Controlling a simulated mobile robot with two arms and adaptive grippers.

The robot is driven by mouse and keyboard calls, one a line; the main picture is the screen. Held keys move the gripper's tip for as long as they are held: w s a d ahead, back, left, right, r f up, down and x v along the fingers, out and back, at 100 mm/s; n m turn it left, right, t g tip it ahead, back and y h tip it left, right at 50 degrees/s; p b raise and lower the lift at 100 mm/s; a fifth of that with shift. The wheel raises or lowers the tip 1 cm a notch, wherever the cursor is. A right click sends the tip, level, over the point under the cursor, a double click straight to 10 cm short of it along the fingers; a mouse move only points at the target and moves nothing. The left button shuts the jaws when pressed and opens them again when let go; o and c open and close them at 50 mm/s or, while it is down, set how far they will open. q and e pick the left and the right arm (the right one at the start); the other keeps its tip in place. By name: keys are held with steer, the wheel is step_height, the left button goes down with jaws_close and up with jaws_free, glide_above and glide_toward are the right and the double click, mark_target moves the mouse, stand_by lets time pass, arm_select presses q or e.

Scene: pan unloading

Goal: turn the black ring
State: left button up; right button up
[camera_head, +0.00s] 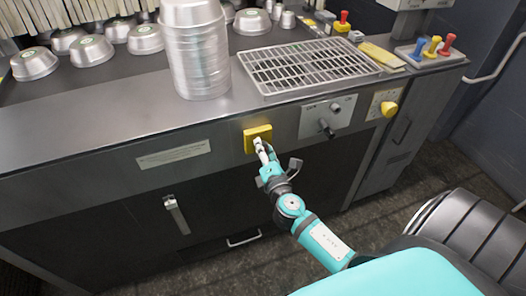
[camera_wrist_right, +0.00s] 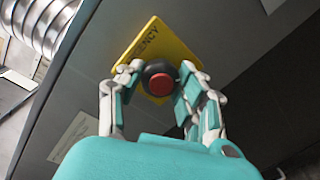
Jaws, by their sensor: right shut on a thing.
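The black ring (camera_wrist_right: 157,68) sits around a red button on a yellow plate marked "EMERGENCY", of which "ENCY" is readable in the right wrist view. The yellow plate (camera_head: 257,133) is on the front panel of the machine in the head view, where the ring is hidden behind my gripper. My right gripper (camera_wrist_right: 158,85) has its white and teal fingers on both sides of the ring and is shut on it. It also shows at the plate in the head view (camera_head: 261,146). My left gripper is not in view.
A tall stack of metal pans (camera_head: 196,55) stands on the counter above the panel. A metal grate (camera_head: 305,65) lies to its right. A grey panel with black knobs (camera_head: 326,116) and a yellow knob (camera_head: 389,108) are right of the plate. A door handle (camera_head: 243,238) sits below.

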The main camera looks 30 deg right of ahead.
steer(key=shift+m, duration=0.5)
steer(key=o, duration=1.2)
steer(key=v, duration=1.2)
steer(key=shift+s, duration=0.1)
